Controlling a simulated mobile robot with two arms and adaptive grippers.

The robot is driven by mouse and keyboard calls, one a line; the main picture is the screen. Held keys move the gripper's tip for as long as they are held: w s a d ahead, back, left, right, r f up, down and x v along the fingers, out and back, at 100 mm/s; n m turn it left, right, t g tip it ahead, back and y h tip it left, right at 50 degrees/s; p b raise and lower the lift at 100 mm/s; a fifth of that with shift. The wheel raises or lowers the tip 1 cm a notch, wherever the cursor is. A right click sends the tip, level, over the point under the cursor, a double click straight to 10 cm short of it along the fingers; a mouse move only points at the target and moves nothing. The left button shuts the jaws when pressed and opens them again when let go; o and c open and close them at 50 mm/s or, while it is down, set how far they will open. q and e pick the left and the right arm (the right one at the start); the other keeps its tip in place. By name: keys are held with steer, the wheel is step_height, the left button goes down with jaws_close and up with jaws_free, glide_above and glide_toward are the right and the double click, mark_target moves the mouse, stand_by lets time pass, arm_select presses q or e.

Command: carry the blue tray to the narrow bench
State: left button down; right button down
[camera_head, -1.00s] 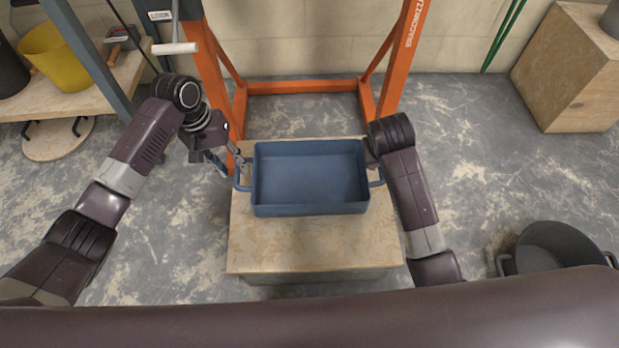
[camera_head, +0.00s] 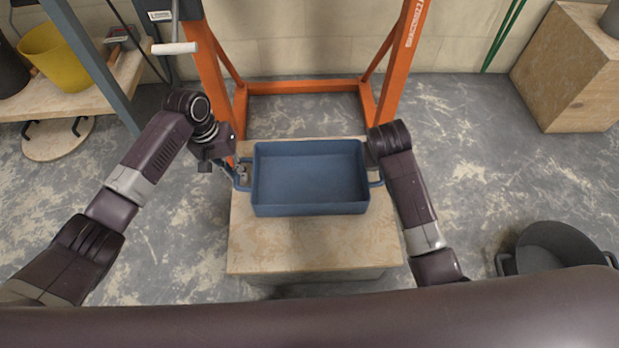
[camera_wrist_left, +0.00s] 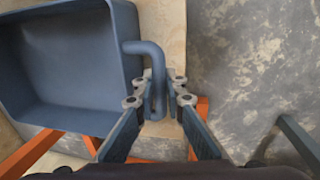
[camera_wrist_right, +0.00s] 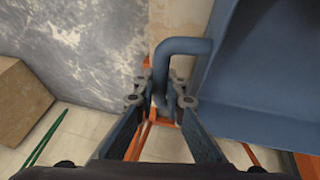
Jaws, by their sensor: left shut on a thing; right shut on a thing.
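The blue tray (camera_head: 310,178) is an empty, open-topped box with a bar handle at each short side. It rests on a pale wooden stand (camera_head: 310,245) in the head view. My left gripper (camera_head: 240,174) is at the left handle; in the left wrist view its fingers (camera_wrist_left: 157,98) are closed on the handle (camera_wrist_left: 150,55). My right gripper is hidden behind its wrist in the head view. In the right wrist view its fingers (camera_wrist_right: 161,97) are closed on the other handle (camera_wrist_right: 182,46). The narrow bench cannot be told for sure.
An orange steel frame (camera_head: 300,87) stands just behind the stand. A shelf with a yellow tub (camera_head: 55,57) is at the left. A wooden box (camera_head: 568,70) is at the back right, and a black tub (camera_head: 555,248) sits on the floor at the right. Floor beside the stand is clear.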

arm_select(q)
steer(key=shift+r, duration=0.15)
arm_select(e)
steer(key=shift+r, duration=0.15)
